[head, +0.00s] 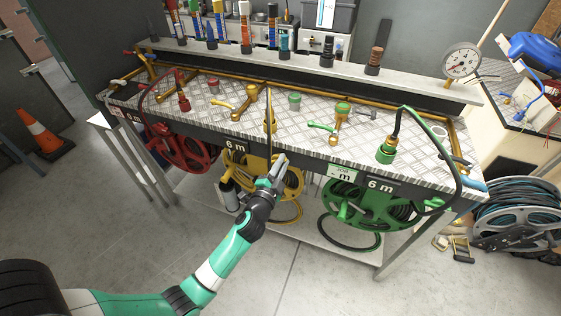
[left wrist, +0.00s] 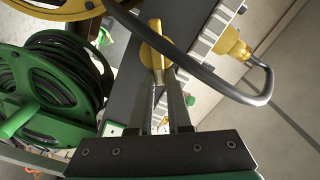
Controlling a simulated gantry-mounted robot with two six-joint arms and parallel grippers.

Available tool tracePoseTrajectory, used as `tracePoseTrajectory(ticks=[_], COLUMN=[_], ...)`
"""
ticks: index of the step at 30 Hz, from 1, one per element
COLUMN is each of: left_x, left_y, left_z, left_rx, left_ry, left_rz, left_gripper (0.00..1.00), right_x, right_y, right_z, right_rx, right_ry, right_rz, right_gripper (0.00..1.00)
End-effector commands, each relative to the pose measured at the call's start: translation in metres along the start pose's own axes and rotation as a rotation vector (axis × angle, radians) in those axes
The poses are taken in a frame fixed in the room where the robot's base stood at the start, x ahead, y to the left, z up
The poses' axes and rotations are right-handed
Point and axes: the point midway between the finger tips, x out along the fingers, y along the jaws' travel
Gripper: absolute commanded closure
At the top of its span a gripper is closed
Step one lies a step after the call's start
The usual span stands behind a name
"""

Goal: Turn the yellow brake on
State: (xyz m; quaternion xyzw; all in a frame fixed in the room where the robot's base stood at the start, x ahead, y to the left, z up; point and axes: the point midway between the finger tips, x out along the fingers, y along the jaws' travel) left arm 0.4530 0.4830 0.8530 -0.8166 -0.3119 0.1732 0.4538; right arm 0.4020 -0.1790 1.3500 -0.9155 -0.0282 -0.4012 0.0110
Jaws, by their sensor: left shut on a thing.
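The yellow reel (head: 292,178) hangs under the front edge of the bench, between the red and green reels. My left gripper (head: 282,161) is at the bench's front edge, beside this reel. In the left wrist view, the yellow brake (left wrist: 155,35) is a round yellow base with a short lever on a dark panel. My left gripper's fingers (left wrist: 163,85) are shut on the lever's end. In the head view the brake is hidden or too small to make out behind the gripper. My right gripper is in neither view.
The green reel (head: 345,205) hangs to the right and the red reel (head: 190,150) to the left. A dark hose (left wrist: 205,70) curves close past the brake to a yellow fitting (left wrist: 236,46). The bench top (head: 225,125) carries valves and fittings. Open floor lies in front.

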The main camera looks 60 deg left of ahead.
Motion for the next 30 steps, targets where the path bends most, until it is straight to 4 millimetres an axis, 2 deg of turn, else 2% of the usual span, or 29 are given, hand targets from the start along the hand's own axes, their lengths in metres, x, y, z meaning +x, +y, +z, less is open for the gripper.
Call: tracePoseTrajectory(ticks=[15,30], left_x=[0.0,0.0], left_y=[0.012,0.016], left_z=[0.004,0.006], left_rx=[0.431,0.572], left_ry=[-0.002,-0.003], left_rz=[0.002,0.001], left_gripper=[1.0,1.0], right_x=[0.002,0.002], right_y=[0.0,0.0], right_z=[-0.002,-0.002], right_rx=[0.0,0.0], right_ry=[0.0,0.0], right_rz=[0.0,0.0], right_gripper=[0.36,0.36])
